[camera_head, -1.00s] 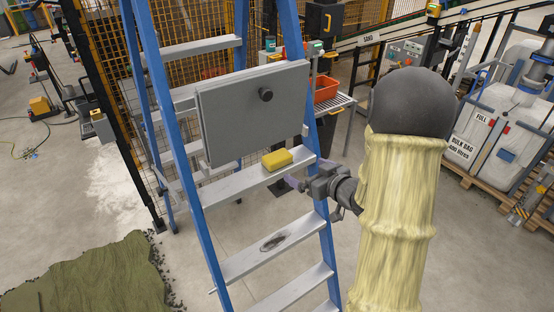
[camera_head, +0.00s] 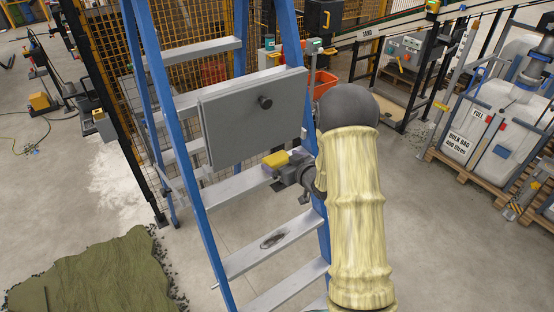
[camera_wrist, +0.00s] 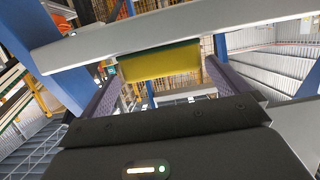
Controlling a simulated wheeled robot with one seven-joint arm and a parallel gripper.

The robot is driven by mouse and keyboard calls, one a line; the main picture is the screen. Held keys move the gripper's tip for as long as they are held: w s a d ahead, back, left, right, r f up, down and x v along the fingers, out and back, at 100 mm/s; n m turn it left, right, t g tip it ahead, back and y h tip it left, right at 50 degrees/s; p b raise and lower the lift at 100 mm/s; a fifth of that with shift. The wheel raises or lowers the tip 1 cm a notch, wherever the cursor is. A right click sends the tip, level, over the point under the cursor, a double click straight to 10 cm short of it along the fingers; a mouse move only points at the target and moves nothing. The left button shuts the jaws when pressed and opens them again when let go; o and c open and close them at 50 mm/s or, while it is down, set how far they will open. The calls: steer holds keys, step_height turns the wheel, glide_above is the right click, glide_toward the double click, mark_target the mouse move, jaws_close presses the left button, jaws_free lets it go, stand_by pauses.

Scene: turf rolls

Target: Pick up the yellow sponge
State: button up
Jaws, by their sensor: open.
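The yellow sponge (camera_head: 274,160) lies on a grey step of the blue ladder, just below a grey panel. In the head view my gripper (camera_head: 274,170) is at the step, right at the sponge and covering part of it. In the wrist view the sponge (camera_wrist: 160,65) shows a dark green layer along the edge towards the step (camera_wrist: 190,27). The two purple-grey fingers of my gripper (camera_wrist: 160,78) are spread, one on each side of the sponge. Whether they touch it cannot be told.
The grey panel (camera_head: 240,120) with a black knob hangs on the ladder close above the sponge. The blue ladder rail (camera_head: 182,150) and a lower step with a dark stain (camera_head: 272,240) are near. An orange bin (camera_head: 324,83) stands behind. The floor at lower right is open.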

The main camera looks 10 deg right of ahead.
mark_target(275, 156)
steer(key=shift+w+a, duration=0.1)
steer(key=shift+w+a+f+p, duration=0.1)
steer(key=shift+w+a+p, duration=0.15)
steer(key=shift+w+p, duration=0.35)
steer(key=p+x, duration=0.2)
steer(key=x, duration=0.1)
steer(key=shift+s+a+f, duration=0.1)
steer(key=shift+w+a+f+p, duration=0.15)
steer(key=shift+w+f+p, duration=0.1)
steer(key=shift+w+p, duration=0.1)
steer(key=shift+c, duration=0.2)
steer(key=c, duration=0.9)
steer(key=shift+o, duration=0.2)
steer(key=shift+r, duration=0.15)
